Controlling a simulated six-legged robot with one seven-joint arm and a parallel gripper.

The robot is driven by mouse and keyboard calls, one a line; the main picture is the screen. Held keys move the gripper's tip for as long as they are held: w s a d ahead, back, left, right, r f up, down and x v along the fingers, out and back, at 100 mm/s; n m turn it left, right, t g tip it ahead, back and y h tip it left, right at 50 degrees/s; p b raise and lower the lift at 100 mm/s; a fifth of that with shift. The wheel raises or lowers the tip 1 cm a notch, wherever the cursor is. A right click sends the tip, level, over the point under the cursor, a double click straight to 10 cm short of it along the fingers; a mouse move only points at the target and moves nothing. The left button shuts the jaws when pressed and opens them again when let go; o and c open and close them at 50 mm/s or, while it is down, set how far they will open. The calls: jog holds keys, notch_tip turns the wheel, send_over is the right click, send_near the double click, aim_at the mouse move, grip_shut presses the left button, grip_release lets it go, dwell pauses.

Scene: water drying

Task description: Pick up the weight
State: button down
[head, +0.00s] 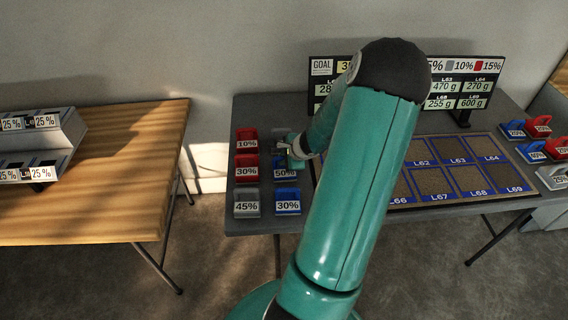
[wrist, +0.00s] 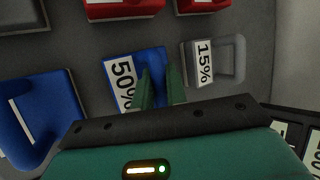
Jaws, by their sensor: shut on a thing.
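Several coloured weights with percent labels stand at the left end of the grey table (head: 400,205). A blue 50% weight (head: 285,174) is under my gripper (head: 292,158). In the wrist view the blue 50% weight (wrist: 122,75) lies at my two green fingers (wrist: 160,82), which are shut on its handle. Its lower part is partly hidden by the fingers and palm. I cannot tell whether it is clear of the table. A grey 15% weight (wrist: 204,63) sits just right of the fingers, apart from them.
Red 10% (head: 246,144), red 30% (head: 246,172), grey 45% (head: 246,209) and blue 30% (head: 287,207) weights stand close around. A labelled board of sand-coloured squares (head: 432,180) lies to the right, with display screens (head: 460,90) behind. A wooden table (head: 110,150) stands left.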

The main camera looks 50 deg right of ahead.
jog(key=shift+r, duration=0.15)
jog(key=shift+r, duration=0.5)
jog(key=s+a+f+v, duration=0.1)
jog(key=v, duration=0.8)
jog(key=s+a+f+v, duration=0.1)
jog(key=s+v, duration=0.1)
jog(key=v, duration=0.6)
jog(key=shift+s, duration=0.15)
